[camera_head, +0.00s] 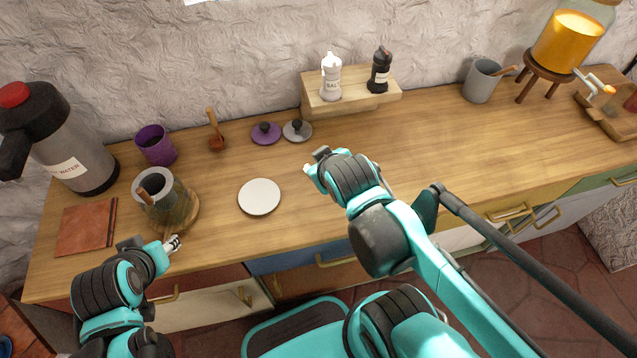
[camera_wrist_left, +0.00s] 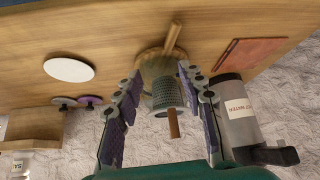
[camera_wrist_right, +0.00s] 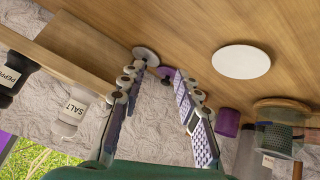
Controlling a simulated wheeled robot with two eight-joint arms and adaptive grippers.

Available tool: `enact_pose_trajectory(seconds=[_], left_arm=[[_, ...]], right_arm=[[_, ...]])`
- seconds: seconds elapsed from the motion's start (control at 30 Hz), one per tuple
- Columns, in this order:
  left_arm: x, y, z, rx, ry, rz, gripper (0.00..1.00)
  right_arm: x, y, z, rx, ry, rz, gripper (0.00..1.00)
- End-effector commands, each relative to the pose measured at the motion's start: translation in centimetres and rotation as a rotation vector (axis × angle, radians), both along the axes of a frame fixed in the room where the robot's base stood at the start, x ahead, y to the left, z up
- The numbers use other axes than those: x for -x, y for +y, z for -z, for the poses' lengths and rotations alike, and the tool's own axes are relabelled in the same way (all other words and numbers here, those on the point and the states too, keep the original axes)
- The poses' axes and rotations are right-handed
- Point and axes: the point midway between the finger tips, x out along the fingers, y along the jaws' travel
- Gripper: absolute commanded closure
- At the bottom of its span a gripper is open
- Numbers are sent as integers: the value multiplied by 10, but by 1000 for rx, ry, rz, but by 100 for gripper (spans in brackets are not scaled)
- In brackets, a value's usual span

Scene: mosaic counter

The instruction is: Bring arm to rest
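My left gripper (camera_wrist_left: 160,115) is open and empty. In the head view it is at the counter's front edge (camera_head: 172,243), just in front of a glass pot with a strainer (camera_head: 168,205). In the left wrist view the glass pot (camera_wrist_left: 158,68) shows beyond and between its fingers, apart from them. My right gripper (camera_wrist_right: 160,100) is open with nothing between its fingers. In the head view the right arm reaches over the middle of the counter, with its gripper (camera_head: 312,165) to the right of a white round plate (camera_head: 260,197); its fingers are mostly hidden there.
A hot water flask (camera_head: 75,150), purple cup (camera_head: 155,146) and brown book (camera_head: 85,227) stand at the left. Two lids, one purple (camera_head: 265,134), lie at the back. A wooden shelf (camera_head: 350,104) holds salt and pepper. A grey mug (camera_head: 480,82) and juice dispenser (camera_head: 566,45) stand right. The centre-right counter is clear.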

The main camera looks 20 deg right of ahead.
Motion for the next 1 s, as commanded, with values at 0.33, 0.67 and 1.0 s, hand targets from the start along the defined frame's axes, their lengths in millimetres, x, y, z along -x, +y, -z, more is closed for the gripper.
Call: enact_pose_trajectory(seconds=[0.33,0.67,1.0], left_arm=[[0,0,0,0,0,0,60],[0,0,0,0,0,0,60],[0,0,0,0,0,0,60]], right_arm=[[45,24,14,-252,114,142,67],[44,23,14,-248,111,138,67],[44,23,14,-247,111,138,67]])
